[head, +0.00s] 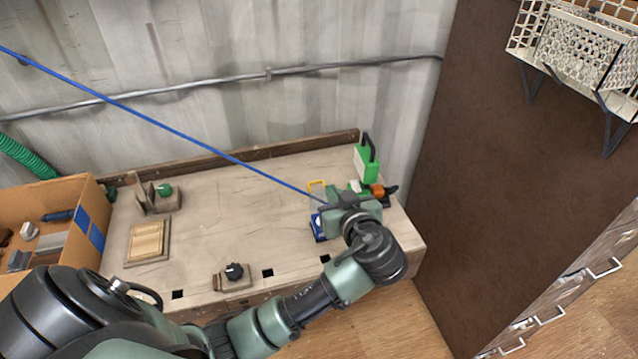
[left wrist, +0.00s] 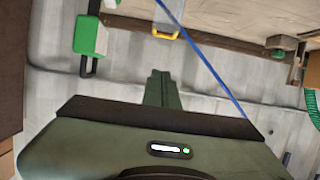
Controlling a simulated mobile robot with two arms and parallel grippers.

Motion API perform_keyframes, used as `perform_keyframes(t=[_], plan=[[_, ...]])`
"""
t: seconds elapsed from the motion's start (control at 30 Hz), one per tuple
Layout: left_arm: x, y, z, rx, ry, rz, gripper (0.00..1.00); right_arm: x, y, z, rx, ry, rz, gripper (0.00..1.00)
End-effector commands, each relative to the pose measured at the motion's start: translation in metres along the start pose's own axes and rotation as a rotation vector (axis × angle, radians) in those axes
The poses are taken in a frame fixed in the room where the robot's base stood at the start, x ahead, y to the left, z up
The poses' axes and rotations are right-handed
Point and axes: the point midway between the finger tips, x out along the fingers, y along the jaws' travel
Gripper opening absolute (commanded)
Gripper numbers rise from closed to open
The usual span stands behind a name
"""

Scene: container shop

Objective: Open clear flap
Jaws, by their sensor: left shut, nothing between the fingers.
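The clear flap (head: 315,197), a see-through panel with a yellow handle (head: 317,183), is above a blue base (head: 318,229) near the right end of the workbench. My gripper partly covers it, and its angle is hard to tell. In the left wrist view the flap (left wrist: 171,12) and its yellow handle (left wrist: 166,36) show at the top. My left gripper (head: 346,195) is just right of the flap in the head view, shut and empty. Its closed fingers (left wrist: 158,85) show in the left wrist view, apart from the handle. My right gripper is out of view.
A green block with a black handle (head: 366,163) stands behind my left gripper. The workbench (head: 215,210) also carries a wooden panel (head: 148,240) and a black knob (head: 234,271). A blue cable (head: 170,120) crosses the view. A cardboard box (head: 85,196) is at left.

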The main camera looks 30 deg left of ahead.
Motion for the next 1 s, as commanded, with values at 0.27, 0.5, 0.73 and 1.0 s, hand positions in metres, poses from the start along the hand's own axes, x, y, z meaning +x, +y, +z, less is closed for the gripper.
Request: perform_keyframes(t=[0.27,0.5,0.73,1.0], plan=[[0.048,-0.002,-0.004,0.005,0.002,-0.004,0.00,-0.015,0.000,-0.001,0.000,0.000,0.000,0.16],[0.099,-0.002,-0.003,0.005,0.000,-0.003,0.00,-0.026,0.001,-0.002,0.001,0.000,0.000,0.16],[0.118,0.000,0.023,0.004,-0.002,0.000,0.00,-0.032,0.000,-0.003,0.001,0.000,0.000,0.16],[0.123,0.000,0.030,0.002,-0.003,0.001,0.00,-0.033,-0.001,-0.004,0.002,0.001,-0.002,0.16]])
